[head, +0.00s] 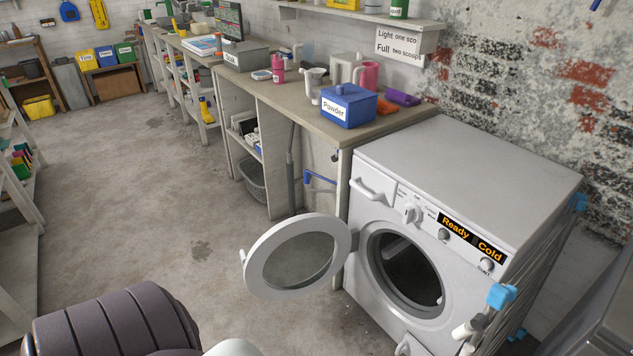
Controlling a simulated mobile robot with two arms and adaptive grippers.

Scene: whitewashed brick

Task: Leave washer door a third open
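The white washer (470,200) stands at the right of the head view, its front facing left and toward me. Its round door (262,267), a white ring with a clear glass middle, is swung wide open on the left side of the opening. A small handle sticks out at the door's far left edge. The dark drum opening (405,272) is uncovered and looks empty. The panel display reads "Ready" and "Cold". Neither gripper shows in this view; a dark ribbed part and a white part at the bottom left look like mine.
A long counter (300,100) beside the washer bears a blue "Powder" box (347,105), jugs and a pink bottle. A drying rack (500,305) with blue ends stands at the washer's right. Shelves (15,200) line the left. The concrete floor (140,190) between is clear.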

